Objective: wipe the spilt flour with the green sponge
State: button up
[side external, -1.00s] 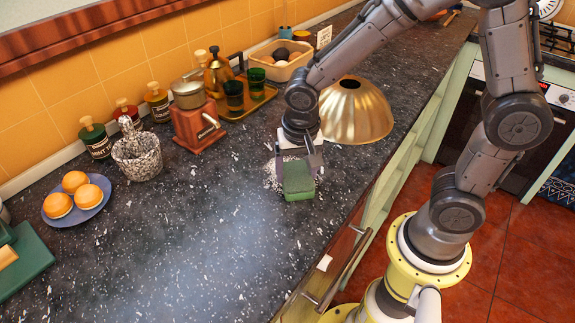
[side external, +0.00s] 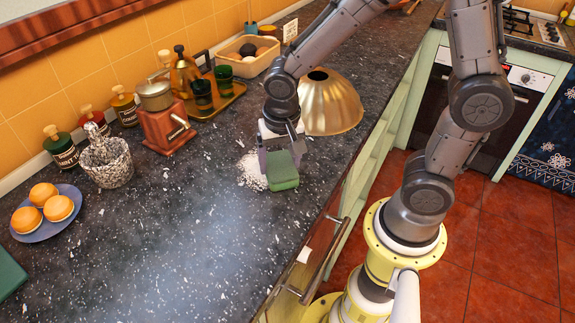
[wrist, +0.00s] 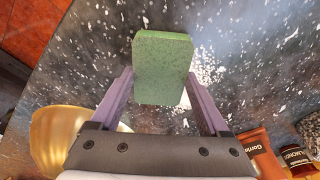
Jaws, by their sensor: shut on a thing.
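The green sponge (side external: 283,172) is between the fingers of my gripper (side external: 279,160), at the counter's surface near its front edge. In the wrist view the sponge (wrist: 163,66) sits between the two purple-grey fingers of my gripper (wrist: 163,95). The spilt flour (side external: 253,172) is a white patch on the dark speckled counter, just left of the sponge and partly behind my gripper. In the wrist view some flour (wrist: 208,72) shows at the right side of the sponge. I cannot tell whether the sponge touches the counter.
A brass dome (side external: 331,103) stands close behind my gripper. A coffee grinder (side external: 163,120), a stone mortar (side external: 106,162) and a plate (side external: 46,230) of buns stand to the left. The counter (side external: 190,235) in front is clear. Its front edge lies close on the right.

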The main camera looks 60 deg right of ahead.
jog(key=shift+w+f, duration=0.2)
jog(key=shift+w, duration=0.25)
jog(key=shift+w+r, duration=0.2)
jog(key=shift+w, duration=2.1)
jog(key=shift+w+f, duration=0.2)
jog(key=shift+w, duration=0.55)
jog(key=shift+w+r, duration=0.15)
jog(key=shift+w, duration=1.7)
jog(key=shift+d, duration=1.15)
jog(key=shift+s+a, duration=0.1)
jog(key=shift+s, duration=6.8)
notch_tip(320, 180, up, 8)
